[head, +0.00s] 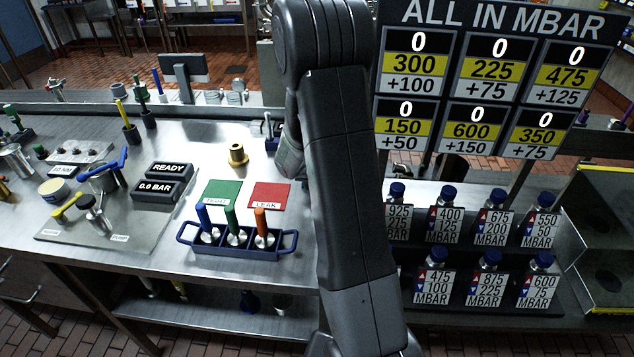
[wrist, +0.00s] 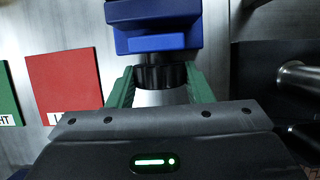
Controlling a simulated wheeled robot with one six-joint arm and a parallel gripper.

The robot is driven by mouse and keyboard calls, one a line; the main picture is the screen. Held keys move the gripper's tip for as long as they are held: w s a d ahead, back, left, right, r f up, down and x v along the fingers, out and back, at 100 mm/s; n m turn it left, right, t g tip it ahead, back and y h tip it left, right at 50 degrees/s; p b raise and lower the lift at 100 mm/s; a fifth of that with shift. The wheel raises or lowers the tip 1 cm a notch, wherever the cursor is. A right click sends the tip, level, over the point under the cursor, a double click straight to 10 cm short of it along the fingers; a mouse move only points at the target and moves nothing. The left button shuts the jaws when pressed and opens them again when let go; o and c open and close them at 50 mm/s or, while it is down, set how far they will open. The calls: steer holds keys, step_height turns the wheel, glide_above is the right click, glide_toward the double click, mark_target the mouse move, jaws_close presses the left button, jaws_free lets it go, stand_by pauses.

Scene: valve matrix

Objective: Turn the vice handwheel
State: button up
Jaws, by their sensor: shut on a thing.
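In the wrist view, the blue vice (wrist: 155,38) stands at the top middle. A dark ribbed round part, the vice handwheel (wrist: 160,76), sits just below it. My gripper (wrist: 161,83) has its green fingers on both sides of the handwheel and is shut on it. A pale grey cylinder shows between the fingers, on my side of the ribbed part. In the head view, a small piece of blue (head: 270,130) beside my arm looks like part of the vice. My arm hides the rest of it there, as well as the fingertips and the handwheel.
Green (head: 223,193) and red (head: 269,196) squares lie on the steel bench left of my arm. A blue rack (head: 222,249) with several coloured-stem valves stands in front of them. A brass fitting (head: 237,155) is nearby. Several labelled bottles (head: 450,222) stand at right.

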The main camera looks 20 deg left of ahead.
steer(key=shift+y, duration=0.4)
steer(key=shift+f+b, duration=0.15)
steer(key=shift+b, duration=0.45)
steer(key=b, duration=0.3)
steer(key=y+b, duration=0.1)
steer(key=b, duration=0.3)
steer(key=shift+d+f+m+g+y, duration=0.1)
steer(key=shift+f+m+g+y, duration=0.2)
steer(key=y+b, duration=0.1)
steer(key=b, duration=1.2)
steer(key=shift+y, duration=0.3)
steer(key=b, duration=0.3)
steer(key=y+b, duration=0.1)
steer(key=b, duration=0.2)
steer(key=shift+d+r+g+b, duration=0.15)
steer(key=shift+r+g+b, duration=0.1)
steer(key=shift+g+b, duration=0.05)
steer(key=shift+r+m+b, duration=0.15)
steer(key=shift+m+b, duration=0.15)
steer(key=shift+b, duration=0.4)
steer(key=o, duration=1)
